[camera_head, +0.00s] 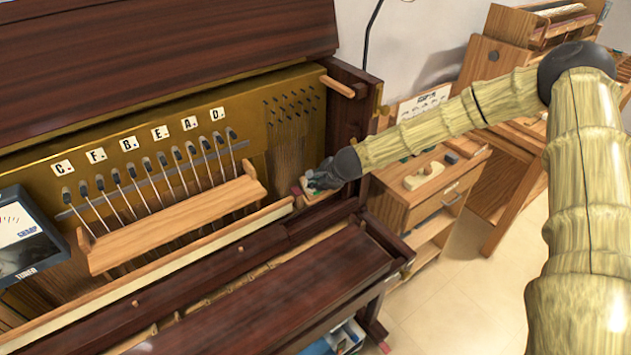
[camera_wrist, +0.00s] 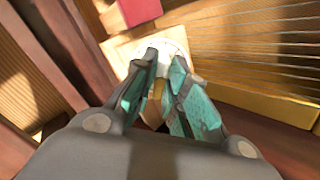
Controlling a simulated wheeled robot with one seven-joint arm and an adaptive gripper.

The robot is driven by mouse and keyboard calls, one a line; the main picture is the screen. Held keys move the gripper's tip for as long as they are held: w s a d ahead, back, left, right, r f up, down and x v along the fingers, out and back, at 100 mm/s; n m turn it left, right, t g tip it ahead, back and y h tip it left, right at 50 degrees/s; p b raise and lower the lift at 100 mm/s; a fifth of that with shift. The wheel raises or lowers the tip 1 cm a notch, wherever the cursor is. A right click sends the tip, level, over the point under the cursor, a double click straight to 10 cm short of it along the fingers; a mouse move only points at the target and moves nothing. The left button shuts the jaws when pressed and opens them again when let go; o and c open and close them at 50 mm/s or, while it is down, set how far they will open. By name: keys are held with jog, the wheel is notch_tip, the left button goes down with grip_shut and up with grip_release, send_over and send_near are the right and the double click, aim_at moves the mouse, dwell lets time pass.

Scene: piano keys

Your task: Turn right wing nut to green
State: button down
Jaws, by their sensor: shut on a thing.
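My gripper (camera_head: 316,181) is at the right end of the open piano, over a small wooden block. In the wrist view, its teal fingers (camera_wrist: 160,75) are closed together around a small brownish-gold piece (camera_wrist: 155,105), probably the right wing nut. The fingers hide most of it. A pale round disc (camera_wrist: 176,46) shows just beyond the fingertips, on the light wooden block (camera_wrist: 121,50). The tuner (camera_head: 28,238) stands at the far left with a partly cut-off screen. I cannot read its state clearly.
Lettered tiles (camera_head: 129,143) mark a row of hammers behind a wooden rail (camera_head: 175,222). Strings (camera_wrist: 265,45) run close beside my gripper. The dark piano side post (camera_head: 352,110) stands just behind it. A wooden cabinet (camera_head: 425,205) is to the right.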

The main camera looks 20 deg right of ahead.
jog(key=shift+r+n+p, duration=0.15)
jog(key=shift+n+p, duration=0.25)
jog(key=shift+n, duration=1.5)
jog(key=c, duration=0.7)
grip_release()
jog(key=shift+f, duration=0.2)
jog(key=shift+r, duration=0.1)
jog(key=shift+p+v, duration=2.95)
jog(key=shift+v, duration=2.5)
